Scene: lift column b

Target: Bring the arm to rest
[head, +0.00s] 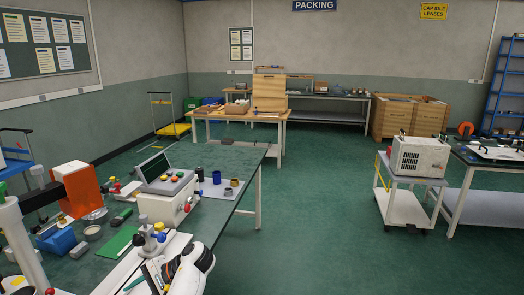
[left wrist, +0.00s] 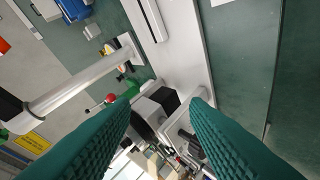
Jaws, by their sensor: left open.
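My left gripper (left wrist: 165,103) shows in the left wrist view as two teal ribbed fingers. They are spread apart with nothing held between them. Beyond the fingertips are a white and black piece of equipment (left wrist: 157,103) and a red knob (left wrist: 111,98). Whether the fingers touch any of it cannot be told. I cannot make out the fingers of either gripper in the head view. My right gripper is not seen.
The bench (head: 238,160) at left is crowded: a white console box (head: 166,192), an orange panel (head: 80,190), a blue block (head: 57,241), a green mat (head: 117,243). A cart (head: 402,205) carries a white box (head: 418,157) at right. The green floor (head: 310,215) between is clear.

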